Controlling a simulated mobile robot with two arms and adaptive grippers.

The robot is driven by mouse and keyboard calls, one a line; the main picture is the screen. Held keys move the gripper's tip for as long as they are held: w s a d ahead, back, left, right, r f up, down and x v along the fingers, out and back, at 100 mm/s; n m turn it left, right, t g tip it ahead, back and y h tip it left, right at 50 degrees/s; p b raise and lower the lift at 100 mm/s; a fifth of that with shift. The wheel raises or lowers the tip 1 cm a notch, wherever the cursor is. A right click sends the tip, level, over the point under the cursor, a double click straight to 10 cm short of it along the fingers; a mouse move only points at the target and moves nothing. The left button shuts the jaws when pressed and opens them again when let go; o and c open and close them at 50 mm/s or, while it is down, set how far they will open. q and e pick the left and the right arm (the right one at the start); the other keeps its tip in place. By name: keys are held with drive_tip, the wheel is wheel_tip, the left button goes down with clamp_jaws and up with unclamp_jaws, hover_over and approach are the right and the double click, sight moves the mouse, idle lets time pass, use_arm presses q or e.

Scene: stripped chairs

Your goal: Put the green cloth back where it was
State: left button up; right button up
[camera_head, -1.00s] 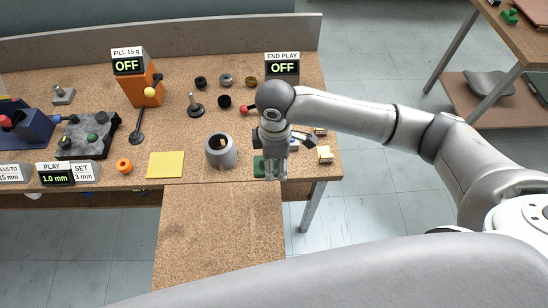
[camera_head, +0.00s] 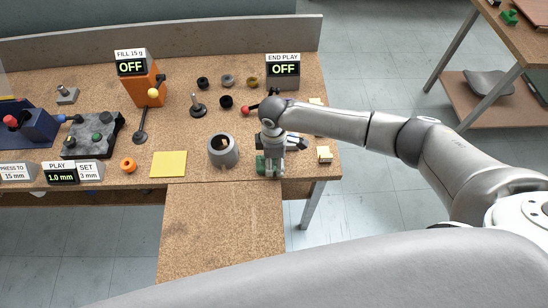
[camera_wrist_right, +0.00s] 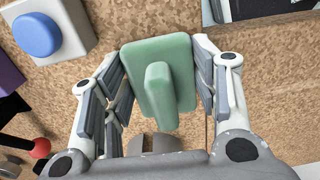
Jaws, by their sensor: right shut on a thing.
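The green cloth (camera_head: 260,164) is at the front right of the workbench, near its front edge, partly hidden by my right gripper in the head view. In the right wrist view the green cloth (camera_wrist_right: 181,60) looks like a flat green block with a raised ridge and lies between the two fingers. My right gripper (camera_wrist_right: 160,95) is shut on it; it also shows in the head view (camera_head: 271,174), pointing down. Whether the cloth touches the bench is hard to tell. My left gripper is not in view.
A grey cup (camera_head: 223,151) and a yellow pad (camera_head: 169,164) are left of the gripper. A small pale block (camera_head: 324,155) is to its right. The END PLAY box (camera_head: 283,72) stands behind. A lower board (camera_head: 222,230) extends in front and is bare.

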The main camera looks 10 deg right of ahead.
drive_tip(key=shift+f, duration=0.2)
drive_tip(key=o, duration=1)
drive_tip(key=shift+r, duration=0.15)
wheel_tip(320, 180, up, 12)
drive_tip(key=shift+r+b, duration=0.1)
drive_tip(key=shift+b, duration=1)
